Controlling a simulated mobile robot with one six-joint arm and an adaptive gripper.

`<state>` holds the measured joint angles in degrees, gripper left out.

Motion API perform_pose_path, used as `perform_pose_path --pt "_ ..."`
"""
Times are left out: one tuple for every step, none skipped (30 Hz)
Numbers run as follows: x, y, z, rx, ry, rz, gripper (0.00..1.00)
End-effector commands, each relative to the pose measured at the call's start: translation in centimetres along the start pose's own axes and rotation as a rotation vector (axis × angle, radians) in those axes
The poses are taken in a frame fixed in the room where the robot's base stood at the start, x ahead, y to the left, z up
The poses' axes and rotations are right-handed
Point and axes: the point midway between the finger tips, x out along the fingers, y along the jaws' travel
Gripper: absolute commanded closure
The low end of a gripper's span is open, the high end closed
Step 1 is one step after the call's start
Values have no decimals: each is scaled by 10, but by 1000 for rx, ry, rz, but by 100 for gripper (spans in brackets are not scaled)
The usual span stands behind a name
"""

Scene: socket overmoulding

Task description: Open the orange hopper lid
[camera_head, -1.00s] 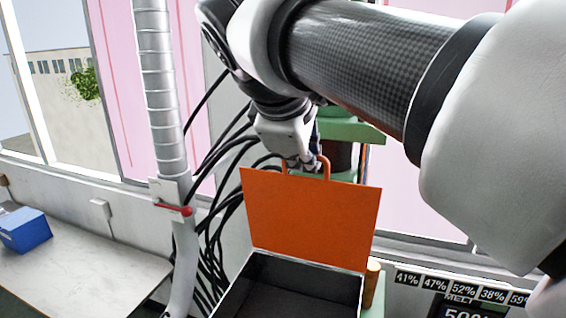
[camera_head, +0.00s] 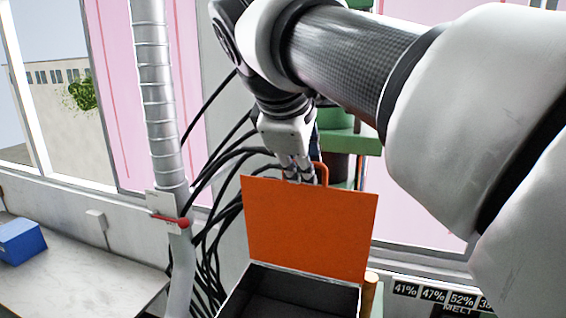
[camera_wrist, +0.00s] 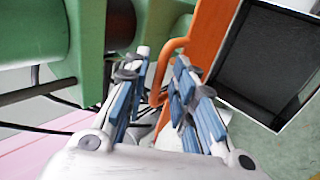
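The orange hopper lid (camera_head: 308,228) stands raised, roughly upright, at the back edge of the dark open hopper box (camera_head: 298,294). Its looped orange handle (camera_head: 322,170) is on the top edge. My gripper (camera_head: 298,177) is at the handle, behind the lid's top edge. In the wrist view my gripper (camera_wrist: 162,64) has its two blue-padded fingers apart, with the orange handle (camera_wrist: 163,58) in the gap between them. The lid (camera_wrist: 210,30) appears there edge-on, beside the box's dark inside (camera_wrist: 262,55). The fingertips are partly hidden in the head view.
Green machine parts (camera_head: 352,140) stand behind the lid, close to my gripper. Black cables (camera_head: 213,215) and a ribbed grey pipe (camera_head: 157,100) are on the left. A pale worktop (camera_head: 75,275) holds a blue box (camera_head: 20,241). A display panel (camera_head: 435,297) is at lower right.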

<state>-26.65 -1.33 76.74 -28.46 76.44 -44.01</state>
Motion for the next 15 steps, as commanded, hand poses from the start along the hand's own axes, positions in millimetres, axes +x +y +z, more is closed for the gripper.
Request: perform_pose_path --pt "1 0 0 0 -1 -2 72" --pt "1 -1 0 0 -1 -2 72" --pt "1 -1 0 0 -2 -3 72" --pt "1 -1 0 0 -2 -3 72" --pt "1 -1 0 0 -2 -4 72" --pt "2 -1 0 0 -2 -4 72" --pt "2 -1 0 0 -2 -4 72" --pt "2 -1 0 0 -2 -4 72" --pt "1 -1 0 0 -2 -4 72" --pt "0 -1 0 0 -2 -4 72" --pt "-1 -1 0 0 -1 -4 72" --pt "-4 -1 -1 0 -1 -3 72" --pt "-8 -1 -1 0 0 -3 72" --pt "-12 -1 -1 0 0 -3 72" --pt "-18 -1 -2 0 1 -2 72"
